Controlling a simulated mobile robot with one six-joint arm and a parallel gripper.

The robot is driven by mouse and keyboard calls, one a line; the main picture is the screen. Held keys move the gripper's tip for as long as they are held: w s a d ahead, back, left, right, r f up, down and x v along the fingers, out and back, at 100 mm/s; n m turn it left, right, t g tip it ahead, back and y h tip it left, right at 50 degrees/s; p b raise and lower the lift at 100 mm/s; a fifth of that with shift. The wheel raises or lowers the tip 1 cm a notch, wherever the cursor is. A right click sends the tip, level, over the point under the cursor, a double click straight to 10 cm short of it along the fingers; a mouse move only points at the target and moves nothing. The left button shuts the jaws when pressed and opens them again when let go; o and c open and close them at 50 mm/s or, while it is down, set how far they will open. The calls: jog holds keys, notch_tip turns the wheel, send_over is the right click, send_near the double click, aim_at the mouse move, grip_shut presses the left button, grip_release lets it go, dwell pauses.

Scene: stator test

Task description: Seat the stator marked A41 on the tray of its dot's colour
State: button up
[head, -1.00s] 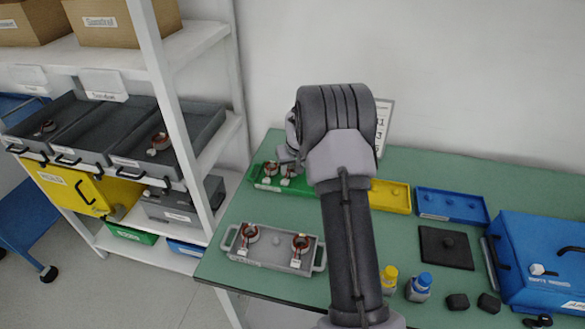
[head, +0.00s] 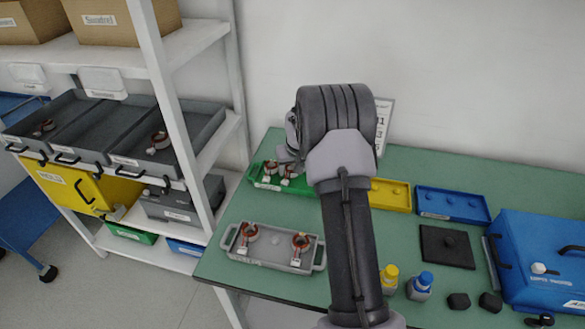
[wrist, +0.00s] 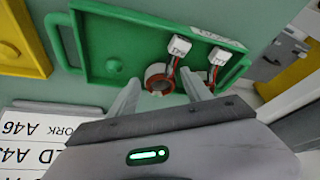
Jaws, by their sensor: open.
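The green tray (head: 300,187) stands at the back left of the bench, with two copper-wound stators on it. In the wrist view my gripper (wrist: 162,80) is open over the green tray (wrist: 120,38). One stator (wrist: 158,78) shows between its fingertips, and the other stator (wrist: 216,72) is just right of the right finger. Both carry white tags with no mark I can read. Two more stators, a left one (head: 249,233) and a right one (head: 301,242), sit on the grey tray (head: 275,250). I cannot tell which stator is A41. My arm hides part of the green tray.
A yellow tray (head: 391,197) and a blue tray (head: 451,205) stand to the right, apparently empty. A black plate (head: 446,247), bottles and a blue case (head: 540,260) are on the right. A printed sheet (wrist: 30,140) stands near my gripper. Shelving (head: 190,110) is at left.

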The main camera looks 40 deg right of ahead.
jog(key=shift+r+p, duration=1.65)
jog(key=shift+r, duration=0.9)
jog(key=shift+o, duration=0.4)
jog(key=o, duration=0.5)
jog(key=p+v, duration=0.4)
jog(key=v, duration=1.3)
jog(key=shift+r+p, duration=0.15)
jog(key=shift+p, duration=0.25)
